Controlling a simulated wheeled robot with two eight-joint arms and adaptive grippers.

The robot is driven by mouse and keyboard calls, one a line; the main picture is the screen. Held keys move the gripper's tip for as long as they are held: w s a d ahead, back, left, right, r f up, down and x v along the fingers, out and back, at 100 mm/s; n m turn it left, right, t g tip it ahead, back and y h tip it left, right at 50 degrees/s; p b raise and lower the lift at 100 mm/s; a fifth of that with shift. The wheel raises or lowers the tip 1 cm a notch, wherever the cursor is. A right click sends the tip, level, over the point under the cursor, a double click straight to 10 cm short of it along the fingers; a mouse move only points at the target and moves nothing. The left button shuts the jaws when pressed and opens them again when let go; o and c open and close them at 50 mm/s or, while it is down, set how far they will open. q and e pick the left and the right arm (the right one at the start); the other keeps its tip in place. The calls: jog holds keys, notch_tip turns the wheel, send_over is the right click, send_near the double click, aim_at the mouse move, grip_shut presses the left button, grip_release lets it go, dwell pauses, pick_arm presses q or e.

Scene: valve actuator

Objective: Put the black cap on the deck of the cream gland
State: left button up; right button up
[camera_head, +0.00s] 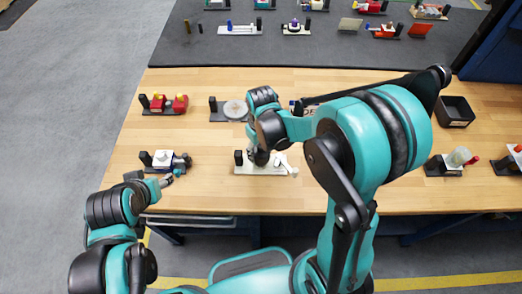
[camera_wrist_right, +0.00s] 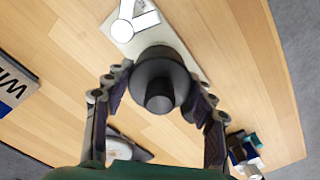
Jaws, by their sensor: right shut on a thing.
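The black cap (camera_wrist_right: 158,84) is round with a narrower knob facing the right wrist camera. My right gripper (camera_wrist_right: 160,88) is shut on it, with a finger on each side. In the head view my right gripper (camera_head: 262,157) is over the cream gland's deck (camera_head: 248,169), a pale flat plate that also shows in the wrist view (camera_wrist_right: 188,54). A black post stands at the plate's left end and a white piece at its right end. I cannot tell whether the cap touches the deck. My left gripper (camera_head: 170,179) is at the left, by the bench's front; its jaws are unclear.
A white-and-black unit (camera_head: 162,159) stands close to my left gripper. Behind are a red unit (camera_head: 164,103) and a disc unit (camera_head: 235,110). A black bin (camera_head: 455,111) and a cream-cylinder unit (camera_head: 458,158) are at right. Bare wood lies between the units.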

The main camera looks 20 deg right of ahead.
aim_at(261, 157)
jog(key=shift+f+b, duration=2.2)
jog(key=shift+f, duration=0.1)
dwell(0.4)
jog(key=o, duration=1.3)
jog(key=shift+o, duration=0.2)
jog(key=shift+r, duration=0.1)
notch_tip(261, 157, up, 12)
jog(key=shift+f, duration=0.1)
jog(key=s+d+m+t+b, duration=0.3)
jog(key=s+t, duration=0.4)
jog(key=s, duration=0.3)
jog(key=shift+d+f+m, duration=0.4)
jog(key=shift+d+m, duration=0.3)
jog(key=shift+d, duration=0.15)
